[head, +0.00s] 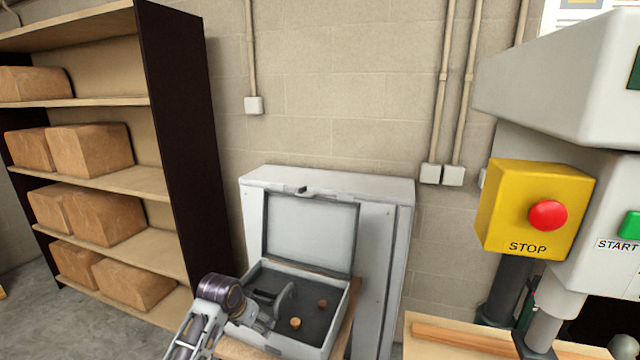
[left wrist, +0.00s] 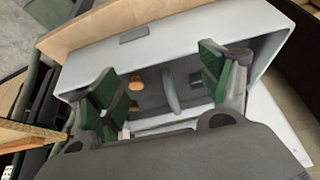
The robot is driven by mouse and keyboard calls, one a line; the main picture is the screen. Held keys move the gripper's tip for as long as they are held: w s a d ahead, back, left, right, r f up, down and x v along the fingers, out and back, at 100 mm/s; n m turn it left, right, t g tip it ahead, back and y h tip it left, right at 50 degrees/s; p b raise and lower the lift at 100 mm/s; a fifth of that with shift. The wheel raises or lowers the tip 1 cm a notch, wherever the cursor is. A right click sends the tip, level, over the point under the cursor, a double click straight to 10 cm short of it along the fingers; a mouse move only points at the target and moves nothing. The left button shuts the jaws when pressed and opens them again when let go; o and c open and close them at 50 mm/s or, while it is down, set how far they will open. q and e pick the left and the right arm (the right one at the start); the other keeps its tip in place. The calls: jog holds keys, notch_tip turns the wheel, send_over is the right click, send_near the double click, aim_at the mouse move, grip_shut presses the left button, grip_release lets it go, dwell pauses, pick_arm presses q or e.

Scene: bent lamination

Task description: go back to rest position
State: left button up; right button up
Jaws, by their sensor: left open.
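My left gripper (head: 268,308) reaches in from the lower left, over the open grey case (head: 352,300). In the left wrist view its two green-padded fingers (left wrist: 158,88) stand wide apart, with nothing clamped between them. A grey curved piece (head: 286,292) stands inside the case close to the gripper; in the left wrist view the curved piece (left wrist: 170,92) shows beyond the gap between the fingers. Two small orange-brown knobs (head: 295,323) are on the dark floor of the case. My right gripper is not in view.
The case's lid (head: 310,232) stands open at the back, before a grey cabinet (head: 398,225). A shelf (head: 185,140) with brown blocks stands left. At right is a machine with a yellow stop box (head: 497,205) above a wooden surface (head: 420,348).

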pick_arm(q)
jog(key=s+a+f+n+g+y, duration=0.1)
jog(key=s+a+f, duration=0.15)
jog(key=s, duration=1.25)
jog(key=s+a+f+n, duration=0.1)
jog(key=s+f, duration=0.3)
jog(key=s, duration=1.2)
notch_tip(320, 180, down, 35)
jog(key=s+g+b, duration=0.2)
jog(key=s+a+f+b, duration=0.1)
jog(key=s+a+f, duration=0.1)
jog(key=s+f, duration=0.8)
jog(key=s+a+f+g+b, duration=0.1)
jog(key=s+a+f, duration=0.1)
jog(key=s+f, duration=0.9)
jog(key=shift+s+f+y, duration=0.2)
jog(key=shift+s+y, duration=0.1)
jog(key=shift+s, duration=0.4)
jog(key=shift+w, duration=0.1)
